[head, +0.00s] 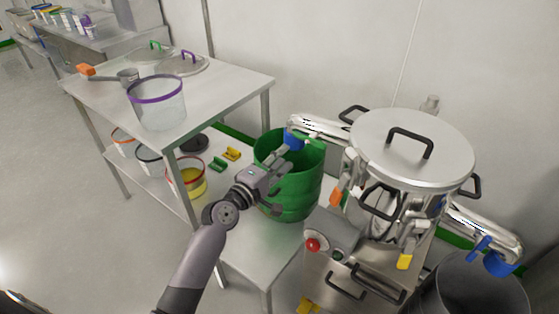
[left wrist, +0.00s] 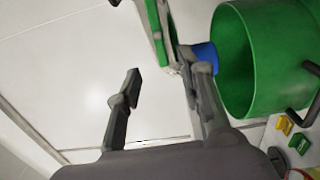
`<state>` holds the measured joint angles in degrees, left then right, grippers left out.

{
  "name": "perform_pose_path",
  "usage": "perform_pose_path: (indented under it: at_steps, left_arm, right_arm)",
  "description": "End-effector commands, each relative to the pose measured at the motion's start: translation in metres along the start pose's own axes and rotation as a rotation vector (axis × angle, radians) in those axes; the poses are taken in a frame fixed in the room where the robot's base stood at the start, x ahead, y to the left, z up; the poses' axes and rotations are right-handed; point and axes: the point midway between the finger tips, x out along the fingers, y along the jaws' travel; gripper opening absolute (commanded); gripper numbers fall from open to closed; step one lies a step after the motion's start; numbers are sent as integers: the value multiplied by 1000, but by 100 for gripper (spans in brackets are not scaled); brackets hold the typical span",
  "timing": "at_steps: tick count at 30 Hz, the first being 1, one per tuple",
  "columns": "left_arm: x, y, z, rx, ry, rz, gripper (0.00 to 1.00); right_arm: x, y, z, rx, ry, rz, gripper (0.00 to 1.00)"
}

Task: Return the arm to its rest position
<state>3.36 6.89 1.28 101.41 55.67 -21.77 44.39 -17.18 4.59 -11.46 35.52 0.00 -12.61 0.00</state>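My left arm reaches up from the bottom of the head view. Its gripper (head: 279,180) is in front of the green drum (head: 298,190), near the blue-ended outlet pipe (head: 318,127) of the steel machine. In the left wrist view the two fingers (left wrist: 160,66) stand wide apart with nothing between them. The green drum (left wrist: 262,60) is to their right there, and the blue outlet end (left wrist: 206,55) is just beyond the right finger. Whether that finger touches it I cannot tell. My right gripper is not in view.
The steel machine (head: 412,150) with a handled lid stands on the right. A two-level table (head: 218,88) on the left bears a purple-rimmed clear bucket (head: 158,104), lids and a scoop (head: 128,76). Floor at left is free.

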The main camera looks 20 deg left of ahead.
Motion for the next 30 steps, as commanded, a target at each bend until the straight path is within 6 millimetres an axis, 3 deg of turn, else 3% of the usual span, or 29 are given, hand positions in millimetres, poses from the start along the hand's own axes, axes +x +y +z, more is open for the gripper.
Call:
perform_pose_path:
  at_steps: [17,20,23,25,27,30]
  left_arm:
    - [-6,0,1,2,-2,-1,36]
    - [-13,-9,11,51,-28,-35,36]
    - [-33,-33,38,205,-107,-134,36]
    - [-60,-59,62,374,-193,-243,36]
    - [-97,-88,85,568,-299,-373,36]
    - [-150,-120,102,800,-434,-538,36]
  right_arm:
    - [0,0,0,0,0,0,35]
    - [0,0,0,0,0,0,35]
    - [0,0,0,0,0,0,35]
    - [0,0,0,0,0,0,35]
    - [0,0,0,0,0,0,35]
    - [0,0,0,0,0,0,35]
